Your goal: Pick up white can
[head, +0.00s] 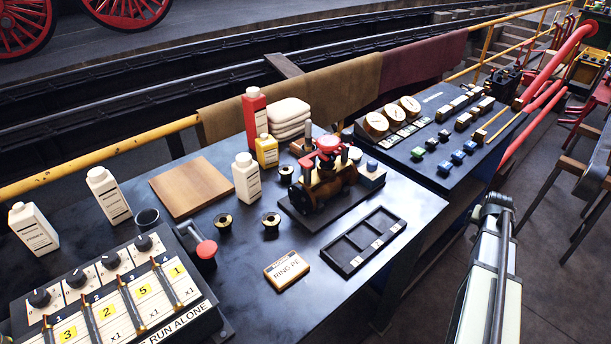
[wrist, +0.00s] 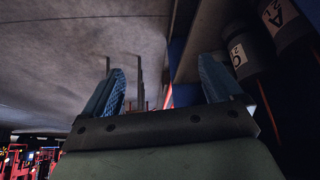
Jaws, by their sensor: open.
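Three white cans with caps and dark-printed labels stand upright on the dark table (head: 330,280) in the head view. One white can (head: 33,229) is at the far left, another white can (head: 108,196) is to its right, and a third white can (head: 246,178) is near the middle, beside a yellow can. My gripper (wrist: 165,88) is open in the wrist view, with two blue fingers wide apart and nothing between them. It is away from the cans, and no white can shows in the wrist view. My arm is at the lower right of the head view, off the table.
A red can (head: 254,112) and yellow can (head: 267,151) stand beside the middle white can. A wooden board (head: 192,186), a small engine model (head: 322,180) and a control box (head: 110,300) crowd the table. Dark labelled canisters (wrist: 245,55) show in the wrist view.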

